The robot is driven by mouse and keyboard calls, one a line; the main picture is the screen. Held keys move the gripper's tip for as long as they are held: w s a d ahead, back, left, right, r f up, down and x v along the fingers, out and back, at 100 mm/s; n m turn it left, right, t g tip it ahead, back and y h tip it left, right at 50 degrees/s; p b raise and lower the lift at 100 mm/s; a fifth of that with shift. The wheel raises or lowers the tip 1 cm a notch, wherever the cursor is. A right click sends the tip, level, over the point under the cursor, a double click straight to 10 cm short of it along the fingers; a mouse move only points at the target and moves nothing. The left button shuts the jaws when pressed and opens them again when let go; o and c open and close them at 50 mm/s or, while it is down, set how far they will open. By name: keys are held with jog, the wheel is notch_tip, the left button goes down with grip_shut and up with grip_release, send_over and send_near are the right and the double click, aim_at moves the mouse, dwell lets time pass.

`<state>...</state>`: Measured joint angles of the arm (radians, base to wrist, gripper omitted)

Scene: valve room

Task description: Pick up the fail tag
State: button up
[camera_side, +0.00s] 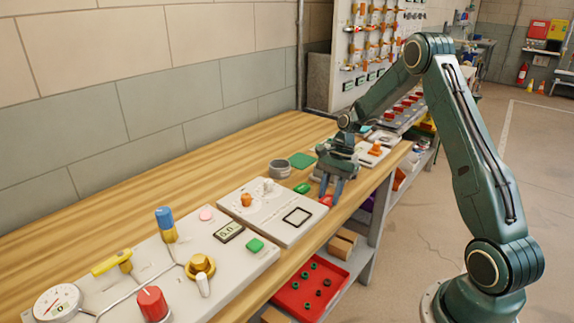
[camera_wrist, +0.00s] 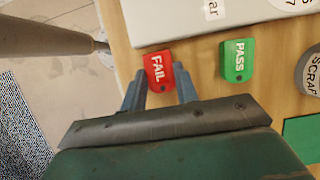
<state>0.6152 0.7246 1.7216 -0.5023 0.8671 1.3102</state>
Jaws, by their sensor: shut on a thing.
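The red fail tag (camera_wrist: 158,68) with white "FAIL" lettering is between the two fingers of my gripper (camera_wrist: 160,84) in the wrist view. The fingers are shut on its sides, near the bench's front edge. In the side view the tag (camera_side: 326,200) shows as a small red patch at the fingertips of my gripper (camera_side: 331,198), which points down at the bench. Whether the tag touches the wood cannot be told.
A green pass tag (camera_wrist: 237,60) lies to the right of the fail tag; a grey scrap cup (camera_wrist: 312,72) and green mat (camera_wrist: 303,136) are further right. A pale panel (camera_wrist: 190,18) lies just beyond the tags. A red tray (camera_side: 310,288) is on the shelf below.

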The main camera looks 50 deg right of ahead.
aim_at(326, 199)
jog(key=shift+r, duration=0.1)
notch_tip(326, 199, up, 20)
dwell(1.0)
dwell(0.7)
jog(key=w+a+f, duration=0.1)
jog(key=a+f, duration=0.8)
jog(key=a, duration=0.3)
jog(key=shift+w+a+f, duration=0.15)
jog(key=shift+w+a, duration=0.05)
jog(key=shift+f, duration=0.2)
